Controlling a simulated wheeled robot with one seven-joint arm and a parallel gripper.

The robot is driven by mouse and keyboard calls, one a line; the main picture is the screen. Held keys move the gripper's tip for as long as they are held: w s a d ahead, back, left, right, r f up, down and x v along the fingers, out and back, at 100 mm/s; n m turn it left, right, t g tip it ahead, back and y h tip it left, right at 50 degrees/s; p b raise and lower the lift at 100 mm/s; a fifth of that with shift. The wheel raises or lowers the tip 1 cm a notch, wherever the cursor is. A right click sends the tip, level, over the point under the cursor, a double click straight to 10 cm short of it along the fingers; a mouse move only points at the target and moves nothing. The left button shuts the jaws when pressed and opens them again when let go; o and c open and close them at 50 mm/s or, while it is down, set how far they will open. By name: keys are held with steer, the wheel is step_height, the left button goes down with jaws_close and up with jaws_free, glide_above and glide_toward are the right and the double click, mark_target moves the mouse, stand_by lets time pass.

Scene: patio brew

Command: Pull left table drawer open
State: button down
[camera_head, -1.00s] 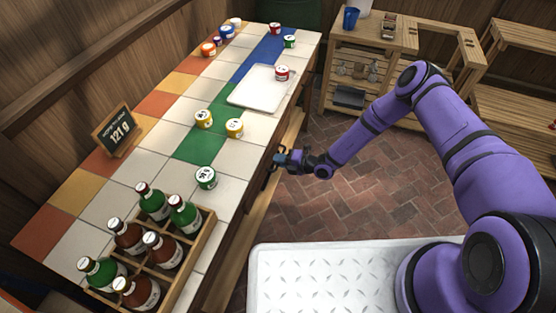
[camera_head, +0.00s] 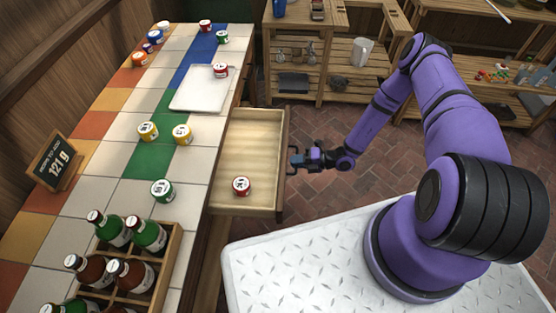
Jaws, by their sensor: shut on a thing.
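The left table drawer (camera_head: 255,143) stands pulled out from the side of the tiled table (camera_head: 215,105). Its pale wooden inside shows, with a red jar (camera_head: 240,186) with a white lid standing in the near part. My gripper (camera_head: 296,160) is at the drawer's front panel, shut on its handle.
Wooden shelves (camera_head: 300,50) stand at the back. Brick floor (camera_head: 325,200) is clear right of the drawer.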

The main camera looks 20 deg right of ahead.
steer(key=shift+f+v, duration=0.25)
steer(key=shift+v, duration=0.85)
steer(key=shift+f+v, duration=0.2)
steer(key=shift+v, duration=0.95)
steer(key=shift+d, duration=0.1)
steer(key=c, duration=1.2)
jaws_free()
steer(key=shift+d, duration=0.1)
steer(key=v, duration=1)
steer(key=shift+s+d, duration=0.1)
steer(key=shift+d, duration=0.15)
